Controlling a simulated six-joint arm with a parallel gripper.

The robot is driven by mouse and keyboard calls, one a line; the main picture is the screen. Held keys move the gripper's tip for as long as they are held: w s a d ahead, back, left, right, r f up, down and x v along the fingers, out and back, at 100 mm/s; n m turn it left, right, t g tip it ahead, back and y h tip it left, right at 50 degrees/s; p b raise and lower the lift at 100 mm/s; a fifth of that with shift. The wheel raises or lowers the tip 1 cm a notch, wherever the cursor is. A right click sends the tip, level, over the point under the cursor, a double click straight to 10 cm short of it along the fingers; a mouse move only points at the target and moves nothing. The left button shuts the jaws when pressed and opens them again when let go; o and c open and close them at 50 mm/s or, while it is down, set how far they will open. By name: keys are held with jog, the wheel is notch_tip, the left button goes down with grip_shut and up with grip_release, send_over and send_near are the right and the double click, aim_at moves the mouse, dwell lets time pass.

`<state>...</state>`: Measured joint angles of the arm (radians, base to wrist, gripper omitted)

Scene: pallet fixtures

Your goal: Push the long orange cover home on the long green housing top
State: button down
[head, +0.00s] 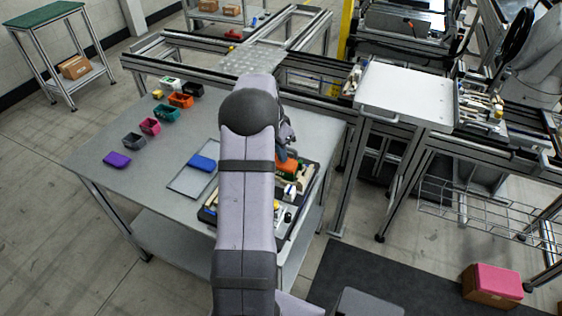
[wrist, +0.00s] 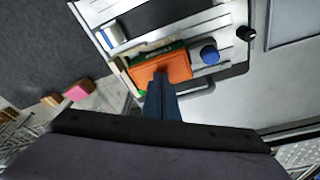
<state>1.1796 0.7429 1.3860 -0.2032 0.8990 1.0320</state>
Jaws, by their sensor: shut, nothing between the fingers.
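The long orange cover (wrist: 172,68) lies on the long green housing top (wrist: 141,92), with green showing along its edges in the wrist view. Whether the cover sits flush or raised I cannot tell. In the head view the orange cover (head: 287,165) shows just right of my arm, partly hidden. My gripper (wrist: 160,76) is shut and empty, its fingertips at the cover's near edge in the wrist view. I cannot tell whether they touch it. In the head view my arm hides much of the fixture.
The pallet (wrist: 222,28) holds a blue round part (wrist: 209,54), a black knob (wrist: 246,33) and a white-and-blue part (wrist: 111,36). On the table (head: 120,180), a grey tray (head: 181,182) with a blue part and several small coloured bins stand left of my arm. The table's front left is clear.

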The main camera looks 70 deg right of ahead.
dwell(0.3)
jog(key=d+p+v, duration=0.1)
jog(key=p+v, duration=0.4)
jog(key=v, duration=0.2)
jog(key=shift+s, duration=0.35)
jog(key=shift+d, duration=0.1)
dwell(0.5)
jog(key=w+a+r+n+t, duration=0.1)
jog(key=w+a+n, duration=0.55)
jog(key=a, duration=0.75)
jog(key=w+a+r+n, duration=0.1)
jog(key=w+a+n, duration=0.6)
jog(key=a, duration=0.7)
jog(key=s+a+f+n+y, duration=0.1)
jog(key=s+a+n, duration=0.3)
jog(key=a, duration=0.7)
jog(key=s+a+n+y, duration=0.1)
jog(key=s+a+n, duration=0.3)
jog(key=a, duration=0.7)
jog(key=n, duration=0.2)
jog(key=shift+a+f+n, duration=0.35)
jog(key=shift+f, duration=0.05)
jog(key=shift+s, duration=0.1)
